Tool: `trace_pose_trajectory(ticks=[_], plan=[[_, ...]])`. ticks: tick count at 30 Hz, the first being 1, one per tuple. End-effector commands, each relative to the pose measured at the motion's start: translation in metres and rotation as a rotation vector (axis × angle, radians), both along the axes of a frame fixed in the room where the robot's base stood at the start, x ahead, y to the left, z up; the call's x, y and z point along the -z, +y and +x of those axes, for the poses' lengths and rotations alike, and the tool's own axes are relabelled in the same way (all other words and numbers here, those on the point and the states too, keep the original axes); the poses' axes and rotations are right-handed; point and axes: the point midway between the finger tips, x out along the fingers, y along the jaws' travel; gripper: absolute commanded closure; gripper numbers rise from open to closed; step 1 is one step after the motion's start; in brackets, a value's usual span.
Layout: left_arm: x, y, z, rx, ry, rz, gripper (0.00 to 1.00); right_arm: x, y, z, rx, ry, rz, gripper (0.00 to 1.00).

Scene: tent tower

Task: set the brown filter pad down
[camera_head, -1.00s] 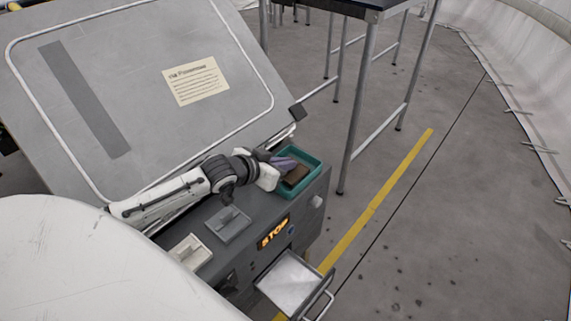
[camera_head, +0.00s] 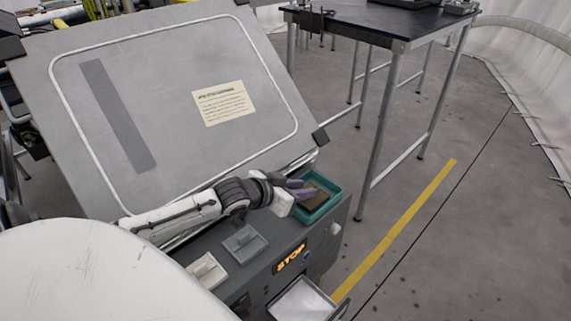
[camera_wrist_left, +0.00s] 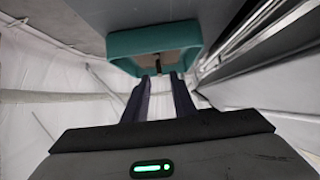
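The brown filter pad (camera_head: 316,201) lies inside a small teal tray (camera_head: 331,186) at the right end of the grey console. The tray also shows at the top of the left wrist view (camera_wrist_left: 122,46), with a brownish patch of the pad (camera_wrist_left: 150,61) inside it. My left gripper (camera_head: 302,189) is at the tray's left side, its purple-grey fingers reaching over the rim by the pad. In the left wrist view its fingers (camera_wrist_left: 158,90) stand apart with a gap and nothing visible between them. The fingers partly cover the pad. My right gripper is not in view.
A sloped grey board (camera_head: 180,110) with a paper notice (camera_head: 224,102) rises behind my left arm. The console (camera_head: 265,262) carries a lit STOP sign, switch plates and a pulled-out drawer (camera_head: 303,303). A dark-topped table (camera_head: 385,22) stands beyond. The floor at right is clear.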

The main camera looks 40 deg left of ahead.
Motion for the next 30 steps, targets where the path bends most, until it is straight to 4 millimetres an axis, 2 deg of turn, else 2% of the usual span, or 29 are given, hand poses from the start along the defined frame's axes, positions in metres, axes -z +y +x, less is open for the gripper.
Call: trace_pose_trajectory(ticks=[3,9,15,21,30], plan=[[-0.013,0.002,-0.023,0.002,0.004,0.003,0.76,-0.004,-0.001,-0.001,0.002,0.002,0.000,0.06],[-0.033,0.004,-0.054,0.002,0.004,0.001,0.76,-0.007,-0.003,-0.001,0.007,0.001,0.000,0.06],[-0.046,0.006,-0.075,-0.001,0.002,-0.001,0.76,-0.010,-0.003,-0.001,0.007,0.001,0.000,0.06],[-0.052,0.006,-0.082,0.001,0.000,-0.001,0.76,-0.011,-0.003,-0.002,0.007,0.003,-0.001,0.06],[-0.052,0.006,-0.082,0.000,0.000,0.000,0.76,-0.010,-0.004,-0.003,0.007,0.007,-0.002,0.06]])
